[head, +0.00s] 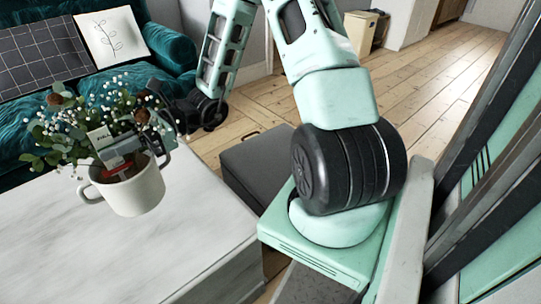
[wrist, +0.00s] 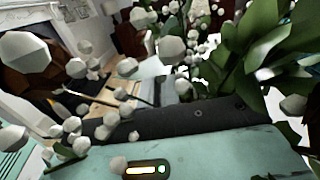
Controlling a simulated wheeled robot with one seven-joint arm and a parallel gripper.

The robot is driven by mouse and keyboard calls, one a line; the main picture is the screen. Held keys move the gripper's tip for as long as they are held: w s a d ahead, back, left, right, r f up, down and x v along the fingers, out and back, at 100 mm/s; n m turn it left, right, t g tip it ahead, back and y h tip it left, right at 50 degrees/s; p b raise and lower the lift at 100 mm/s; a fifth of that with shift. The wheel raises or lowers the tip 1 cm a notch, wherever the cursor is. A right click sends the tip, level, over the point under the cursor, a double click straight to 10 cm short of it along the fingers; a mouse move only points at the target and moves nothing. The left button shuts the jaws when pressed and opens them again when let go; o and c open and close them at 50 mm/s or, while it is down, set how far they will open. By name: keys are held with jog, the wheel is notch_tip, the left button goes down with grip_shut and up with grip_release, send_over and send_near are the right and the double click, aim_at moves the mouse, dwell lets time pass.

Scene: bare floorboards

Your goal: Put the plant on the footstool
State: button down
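The plant (head: 130,189) is a white two-handled mug with green leaves, small white blossoms and a few brown blooms. In the head view it is at the left, over the pale marble-topped table; I cannot tell whether its base touches the top. My gripper (head: 122,165) reaches in from the right among the stems at the mug's rim. Leaves and the mug hide its fingertips, so its grip is unclear. In the wrist view, leaves and white blossoms (wrist: 172,49) crowd the lens. The footstool (head: 258,168) is a dark grey block on the floor, right of the table.
The marble table (head: 60,250) fills the lower left, its right edge beside the footstool. A teal sofa (head: 165,50) with cushions stands behind. Open floorboards (head: 440,90) lie at the back right. The footstool's top looks bare where visible.

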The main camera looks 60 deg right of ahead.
jog(key=w+d+f+m+t+h+b, duration=0.2)
jog(key=d+f+m+t+h+b, duration=0.15)
jog(key=d, duration=0.55)
jog(key=w+d+f+m+t+h+b, duration=0.2)
jog(key=w+d+m+t+h, duration=0.15)
jog(key=d, duration=0.55)
jog(key=w+d+f+m+t+h+b, duration=0.2)
jog(key=d+m+t+h+b, duration=0.15)
jog(key=d, duration=0.65)
jog(key=s+d+f+m+h+b, duration=0.1)
jog(key=s+d+m+h+b, duration=0.2)
jog(key=d, duration=0.6)
jog(key=s+d+f+m+t+h+b, duration=0.1)
jog(key=s+d+m+h, duration=0.2)
jog(key=s+d+h, duration=0.45)
jog(key=s+d+f+m+h+b, duration=0.2)
jog(key=d+h, duration=0.1)
jog(key=d, duration=0.8)
notch_tip(320, 180, down, 10)
jog(key=b, duration=0.5)
jog(key=shift+s+r+b, duration=0.15)
jog(key=shift+r+b, duration=0.05)
jog(key=shift+b, duration=0.15)
jog(key=shift+a+m, duration=0.1)
jog(key=shift+m, duration=0.15)
jog(key=shift+f, duration=0.1)
